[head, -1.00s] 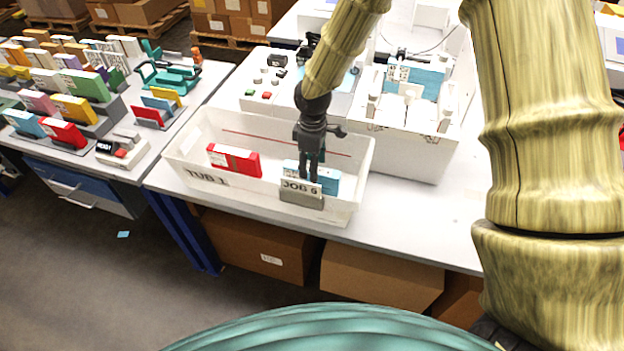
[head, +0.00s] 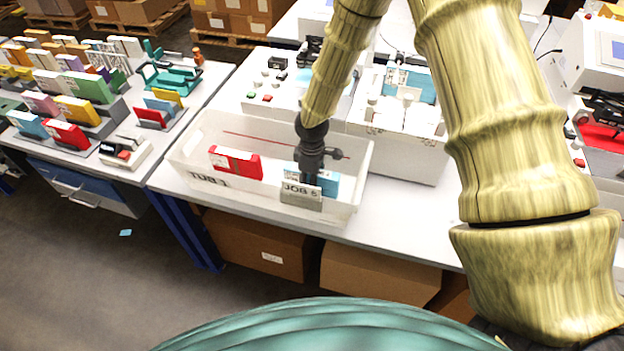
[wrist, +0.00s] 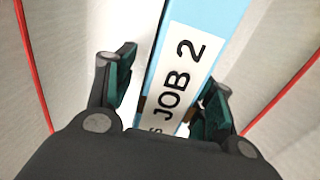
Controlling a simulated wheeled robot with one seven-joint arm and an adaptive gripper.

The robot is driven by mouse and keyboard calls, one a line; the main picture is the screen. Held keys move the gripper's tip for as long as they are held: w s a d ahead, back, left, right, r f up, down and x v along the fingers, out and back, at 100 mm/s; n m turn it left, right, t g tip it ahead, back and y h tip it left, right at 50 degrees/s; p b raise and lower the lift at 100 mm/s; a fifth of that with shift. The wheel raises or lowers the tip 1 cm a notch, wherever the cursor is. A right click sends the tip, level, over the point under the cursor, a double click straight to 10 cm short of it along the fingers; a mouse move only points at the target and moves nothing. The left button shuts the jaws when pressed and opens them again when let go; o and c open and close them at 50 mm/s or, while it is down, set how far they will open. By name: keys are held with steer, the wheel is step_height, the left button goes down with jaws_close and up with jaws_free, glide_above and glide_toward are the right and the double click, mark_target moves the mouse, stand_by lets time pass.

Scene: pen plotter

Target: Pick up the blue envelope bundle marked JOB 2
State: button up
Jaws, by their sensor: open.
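The blue envelope bundle (head: 329,183) stands in the right part of the white tub marked TUB 1 (head: 207,180). In the wrist view the blue bundle (wrist: 214,14) carries a white label reading JOB 2 and runs between my fingers. My gripper (wrist: 172,82) is open, with one dark finger on each side of the bundle and a visible gap on the left side. In the head view my gripper (head: 309,181) reaches down into the tub at the bundle and hides part of it. Finger contact cannot be seen in the head view.
A red bundle (head: 236,162) lies in the left part of the same tub. A white machine (head: 405,130) stands behind the tub. Another table at left holds colored bundles (head: 84,113) in racks.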

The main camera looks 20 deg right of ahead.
steer(key=shift+f, duration=0.15)
jaws_close()
stand_by(0.4)
